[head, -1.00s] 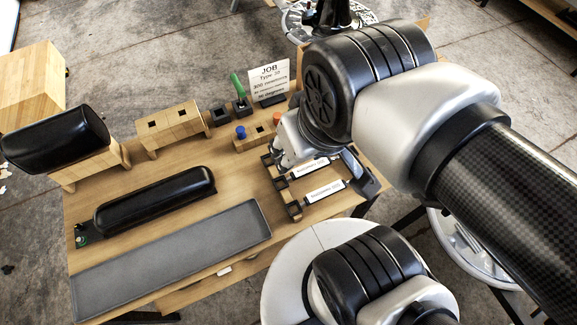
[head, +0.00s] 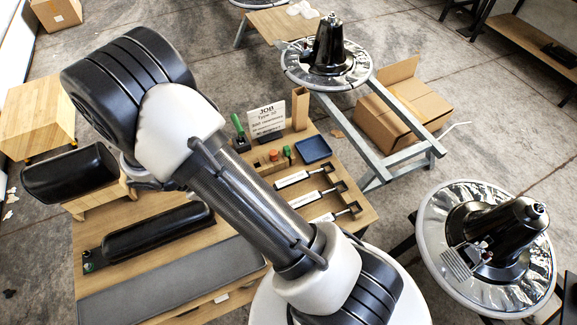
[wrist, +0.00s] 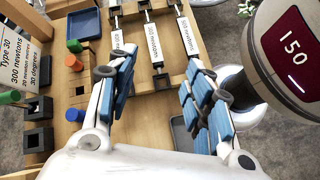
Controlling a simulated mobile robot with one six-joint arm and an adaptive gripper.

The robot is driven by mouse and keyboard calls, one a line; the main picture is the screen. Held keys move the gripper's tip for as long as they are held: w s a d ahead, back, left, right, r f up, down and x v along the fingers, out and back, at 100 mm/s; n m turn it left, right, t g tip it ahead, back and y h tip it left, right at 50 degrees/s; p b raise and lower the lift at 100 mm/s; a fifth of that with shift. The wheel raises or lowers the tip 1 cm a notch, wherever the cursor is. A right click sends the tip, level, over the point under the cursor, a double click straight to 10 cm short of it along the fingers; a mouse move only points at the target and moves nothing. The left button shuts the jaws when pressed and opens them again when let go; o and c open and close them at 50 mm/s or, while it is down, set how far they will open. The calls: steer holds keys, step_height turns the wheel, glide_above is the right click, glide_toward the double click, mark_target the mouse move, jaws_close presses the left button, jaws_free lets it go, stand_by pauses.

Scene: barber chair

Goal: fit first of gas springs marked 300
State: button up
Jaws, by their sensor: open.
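Gas springs with white labels lie in black holders on the table. In the wrist view, the middle spring (wrist: 153,42) reads 300 newtons and the right one (wrist: 187,36) reads 500 newtons. The left spring's label (wrist: 117,40) is partly covered by a finger. My gripper (wrist: 160,65) is open and empty, its blue-padded fingers either side of the middle spring in the picture; I cannot tell the gap. In the head view three springs (head: 308,199) show right of my arm, and my gripper is hidden. The job card (head: 266,118) reads Type 30, 300 newtons.
A blue tray (head: 314,150) and coloured pegs (wrist: 74,46) are near the springs. Shiny round bases with black columns (head: 500,245) stand at right. A display reading 150 (wrist: 292,47) is at the wrist view's right.

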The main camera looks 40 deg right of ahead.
step_height(320, 180, down, 12)
steer(key=s+d+n+h+p, duration=0.2)
steer(key=n+h, duration=0.2)
steer(key=n, duration=0.1)
steer(key=b, duration=0.2)
glide_toward(306, 199)
steer(key=d, duration=0.1)
steer(key=s+d+f, duration=0.1)
steer(key=d, duration=0.1)
steer(key=shift+s+f+t, duration=0.25)
steer(key=shift+s+t, duration=0.05)
steer(key=shift+t, duration=0.1)
steer(key=b+x, duration=0.1)
steer(key=x, duration=0.5)
steer(key=shift+w+d+f, duration=0.1)
steer(key=shift+d+f, duration=0.05)
steer(key=shift+d, duration=0.1)
steer(key=shift+c, duration=0.4)
jaws_close()
